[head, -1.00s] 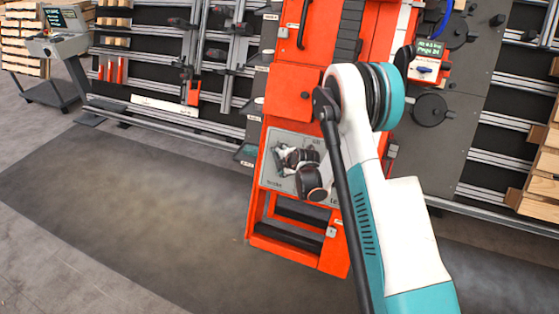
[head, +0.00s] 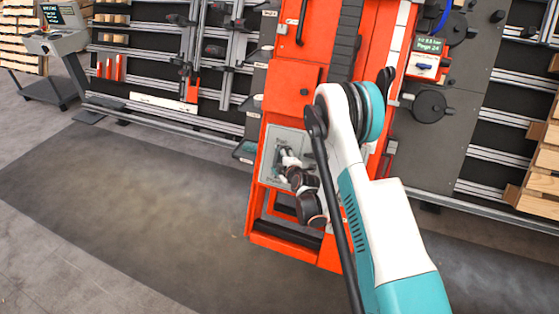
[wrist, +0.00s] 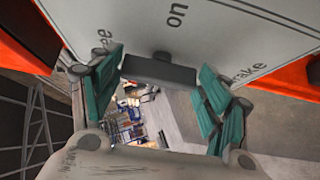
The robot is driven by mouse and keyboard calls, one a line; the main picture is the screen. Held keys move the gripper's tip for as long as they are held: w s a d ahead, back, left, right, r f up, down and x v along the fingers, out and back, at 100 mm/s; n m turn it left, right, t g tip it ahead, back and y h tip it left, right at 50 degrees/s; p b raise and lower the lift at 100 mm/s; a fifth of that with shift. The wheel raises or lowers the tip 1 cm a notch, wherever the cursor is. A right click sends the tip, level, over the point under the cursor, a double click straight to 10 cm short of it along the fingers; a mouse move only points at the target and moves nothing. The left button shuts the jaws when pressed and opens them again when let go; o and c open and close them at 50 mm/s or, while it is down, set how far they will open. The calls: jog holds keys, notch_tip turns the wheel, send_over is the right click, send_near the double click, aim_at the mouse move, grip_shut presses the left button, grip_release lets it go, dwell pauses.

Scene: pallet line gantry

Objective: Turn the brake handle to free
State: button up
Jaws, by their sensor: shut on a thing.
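The brake handle (wrist: 160,70) is a dark grey bar below a small round hub on a pale grey panel (wrist: 215,35). The lettering "on" shows above it, a cut-off "ee" at the left and part of "brake" at the right. My gripper (wrist: 160,78) has its teal finger pads at the two ends of the bar and is shut on it. In the head view the panel (head: 272,140) is set in the orange gantry column. My gripper is at its front there, and my wrist and arm hide the handle.
The orange column (head: 292,90) rises above the panel, with an open frame at its foot. A small control box with a screen (head: 428,45) is to its right. Stacked pallets (head: 540,170) stand at the far right. The dark floor mat (head: 130,200) to the left is clear.

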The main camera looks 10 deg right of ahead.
jog(key=o, duration=1.1)
jog(key=shift+c, duration=0.2)
notch_tip(320, 180, up, 10)
dwell(0.4)
